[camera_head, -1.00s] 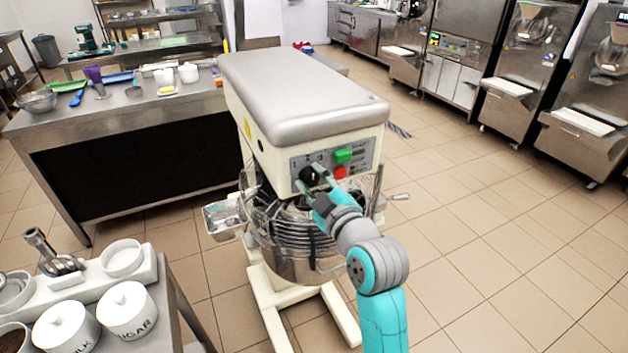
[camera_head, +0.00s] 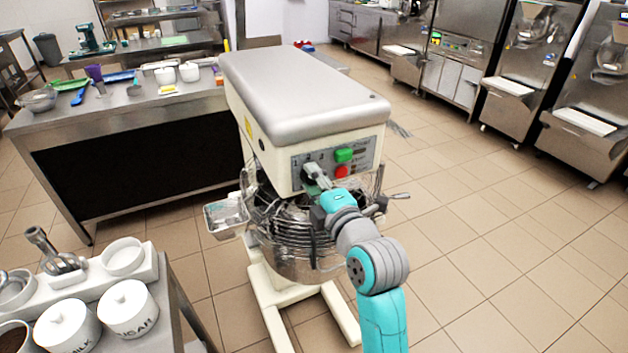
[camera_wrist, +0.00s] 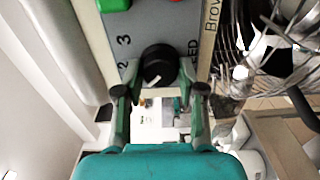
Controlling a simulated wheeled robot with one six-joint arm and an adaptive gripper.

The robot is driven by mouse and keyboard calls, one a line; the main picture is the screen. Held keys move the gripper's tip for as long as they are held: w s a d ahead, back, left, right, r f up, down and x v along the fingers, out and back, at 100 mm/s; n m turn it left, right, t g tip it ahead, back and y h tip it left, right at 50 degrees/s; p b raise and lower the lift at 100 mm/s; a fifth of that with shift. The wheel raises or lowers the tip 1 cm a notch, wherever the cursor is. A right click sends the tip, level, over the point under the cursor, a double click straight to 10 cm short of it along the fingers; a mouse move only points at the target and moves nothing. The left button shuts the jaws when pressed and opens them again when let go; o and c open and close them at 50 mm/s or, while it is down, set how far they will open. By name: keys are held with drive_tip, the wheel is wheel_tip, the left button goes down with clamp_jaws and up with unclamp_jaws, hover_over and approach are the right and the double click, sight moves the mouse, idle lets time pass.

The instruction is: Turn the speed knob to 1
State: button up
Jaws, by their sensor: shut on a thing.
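The black speed knob (camera_wrist: 158,64) sits on the mixer's grey control panel (camera_wrist: 128,44). In the wrist view it shows a short white mark on its lower-left part. The numerals 3 and 2 are visible left of the knob; I cannot see a 1 there. In the head view my gripper (camera_head: 317,178) is at the lower left of the mixer's panel and hides most of the knob.
A green button (camera_head: 344,156) and a red button (camera_head: 341,171) sit just right of the knob. The wire bowl guard (camera_head: 285,225) is directly below my gripper. A counter with dishes (camera_head: 130,100) stands at left. Open tiled floor lies to the right.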

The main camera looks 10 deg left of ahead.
drive_tip(key=shift+a+r+n, duration=0.1)
drive_tip(key=shift+r+n, duration=0.15)
drive_tip(key=shift+n, duration=0.05)
idle(0.4)
drive_tip(key=o, duration=1.1)
drive_tip(key=shift+w+a+f, duration=0.1)
drive_tip(key=shift+w+f, duration=0.05)
drive_tip(key=shift+f, duration=0.1)
drive_tip(key=v, duration=1.2)
